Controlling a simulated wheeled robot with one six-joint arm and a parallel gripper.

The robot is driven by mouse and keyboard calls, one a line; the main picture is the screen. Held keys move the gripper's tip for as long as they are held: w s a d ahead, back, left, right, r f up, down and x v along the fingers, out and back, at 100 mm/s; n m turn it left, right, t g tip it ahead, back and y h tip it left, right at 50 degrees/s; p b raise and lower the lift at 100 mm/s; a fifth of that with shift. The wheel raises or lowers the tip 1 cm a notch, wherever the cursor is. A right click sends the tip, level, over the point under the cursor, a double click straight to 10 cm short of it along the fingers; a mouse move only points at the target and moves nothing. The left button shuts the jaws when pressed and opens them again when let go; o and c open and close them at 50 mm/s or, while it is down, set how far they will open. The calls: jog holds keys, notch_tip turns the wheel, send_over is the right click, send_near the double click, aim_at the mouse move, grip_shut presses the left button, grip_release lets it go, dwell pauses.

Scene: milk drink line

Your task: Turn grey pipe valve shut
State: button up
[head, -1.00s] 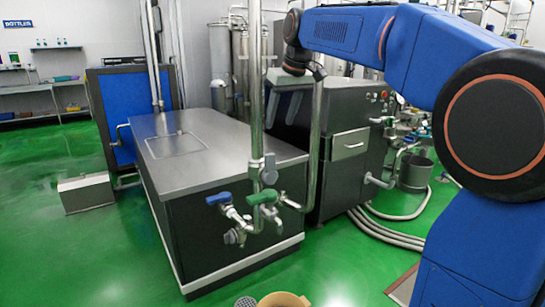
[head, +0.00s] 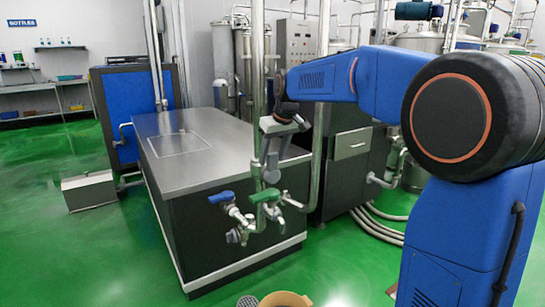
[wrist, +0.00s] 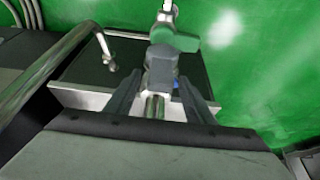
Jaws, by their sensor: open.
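The grey pipe valve (wrist: 161,62) sits on the vertical steel pipe, just above the green-handled valve. In the head view its lower part (head: 271,176) shows, and my gripper covers much of the rest. My gripper (head: 269,158) points down at it from above. In the wrist view my gripper (wrist: 160,80) is open, with one finger on each side of the grey valve. A gap seems to show on both sides, but I cannot tell whether a finger touches it.
A green-handled valve (head: 266,195) and a blue-handled valve (head: 221,197) are close below. A second vertical pipe (head: 319,140) stands just right of my gripper. The steel-topped dark cabinet (head: 205,150) is behind.

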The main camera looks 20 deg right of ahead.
jog(key=shift+w+f, duration=0.1)
jog(key=shift+f, duration=0.1)
grip_shut()
